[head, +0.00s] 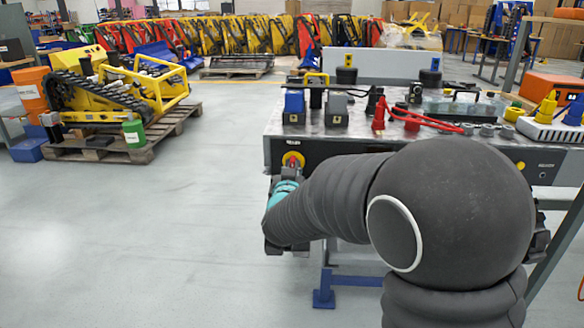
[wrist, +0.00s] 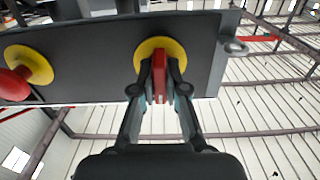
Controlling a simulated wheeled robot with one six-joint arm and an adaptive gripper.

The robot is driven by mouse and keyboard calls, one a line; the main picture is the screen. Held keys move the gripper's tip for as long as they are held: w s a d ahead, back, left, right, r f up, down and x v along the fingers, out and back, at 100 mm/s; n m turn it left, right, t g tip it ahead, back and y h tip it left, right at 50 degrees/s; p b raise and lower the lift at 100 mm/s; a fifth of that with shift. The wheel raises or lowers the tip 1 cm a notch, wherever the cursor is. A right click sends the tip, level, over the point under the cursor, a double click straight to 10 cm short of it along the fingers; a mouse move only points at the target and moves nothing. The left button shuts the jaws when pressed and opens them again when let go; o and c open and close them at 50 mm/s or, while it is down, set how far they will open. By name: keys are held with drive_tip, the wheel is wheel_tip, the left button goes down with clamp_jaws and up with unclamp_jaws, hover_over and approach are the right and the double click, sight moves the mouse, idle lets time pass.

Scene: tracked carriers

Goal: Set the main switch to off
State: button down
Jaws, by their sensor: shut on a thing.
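The main switch has a red handle (wrist: 160,82) on a round yellow plate (wrist: 153,50), set in the dark front panel of the bench. My gripper (wrist: 160,88) is shut on the red handle, with one finger on each side of it in the wrist view. The handle looks in line with the fingers in that view. In the head view the switch (head: 292,160) is at the panel's left end, and my gripper (head: 284,182) is just below it, partly hidden by my arm. Any position marks on the switch are not legible.
A second round yellow plate with a red knob (wrist: 14,84) is on the same panel, at left in the wrist view. The bench top (head: 340,135) holds blue and grey blocks and red cables. A pallet (head: 145,150) with a yellow tracked machine stands left. The floor between is clear.

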idle(0.5)
drive_tip(key=c, duration=1.2)
unclamp_jaws()
drive_tip(key=s, duration=1.2)
drive_tip(key=shift+a, duration=0.25)
